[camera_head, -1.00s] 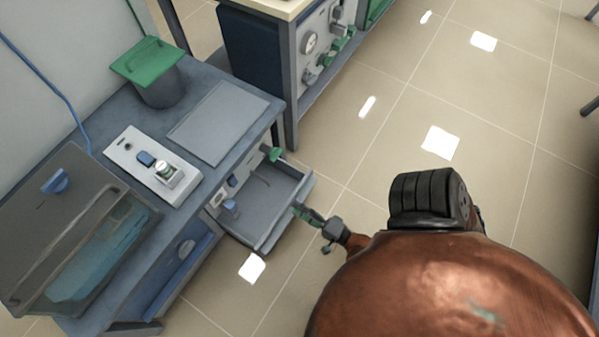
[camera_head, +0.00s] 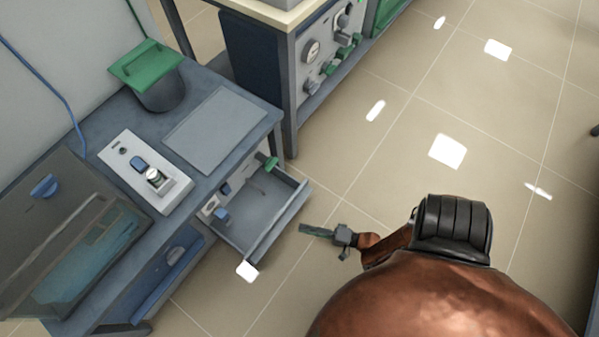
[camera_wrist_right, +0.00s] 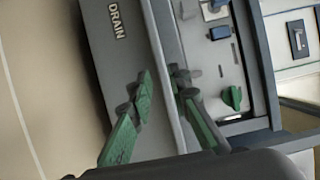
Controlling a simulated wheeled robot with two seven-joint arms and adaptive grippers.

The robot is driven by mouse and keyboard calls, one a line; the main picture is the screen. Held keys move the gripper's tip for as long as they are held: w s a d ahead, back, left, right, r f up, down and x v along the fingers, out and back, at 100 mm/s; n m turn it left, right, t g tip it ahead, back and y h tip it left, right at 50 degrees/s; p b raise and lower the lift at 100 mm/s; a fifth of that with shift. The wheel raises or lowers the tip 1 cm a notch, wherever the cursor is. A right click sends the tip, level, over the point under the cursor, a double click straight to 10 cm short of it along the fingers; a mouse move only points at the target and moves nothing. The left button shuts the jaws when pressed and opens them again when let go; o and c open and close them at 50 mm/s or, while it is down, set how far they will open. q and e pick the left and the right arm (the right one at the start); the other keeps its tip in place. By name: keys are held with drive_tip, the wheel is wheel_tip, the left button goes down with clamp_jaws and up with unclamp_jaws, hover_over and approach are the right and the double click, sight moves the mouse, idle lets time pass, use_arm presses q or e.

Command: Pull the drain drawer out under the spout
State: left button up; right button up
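The drain drawer (camera_head: 272,228) is a grey tray standing out from the bench's front, open at the top. Its front panel, marked DRAIN, shows in the right wrist view (camera_wrist_right: 118,50). A blue fitting (camera_head: 221,214) and a green knob (camera_head: 268,163) sit above the drawer; I cannot tell which is the spout. My left gripper is out of view.
The bench top carries a white control box (camera_head: 145,172), a flat grey plate (camera_head: 215,130) and a green-lidded pot (camera_head: 150,75). A lidded glass-fronted unit (camera_head: 75,240) stands at left. Another bench (camera_head: 290,75) stands behind. The floor (camera_head: 390,160) at right is clear.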

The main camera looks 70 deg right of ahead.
drive_tip(key=w+b, duration=0.1)
drive_tip(key=w, duration=0.6)
drive_tip(key=shift+w+a, duration=0.25)
drive_tip(key=shift+a, duration=0.2)
drive_tip(key=shift+c, duration=0.5)
clamp_jaws()
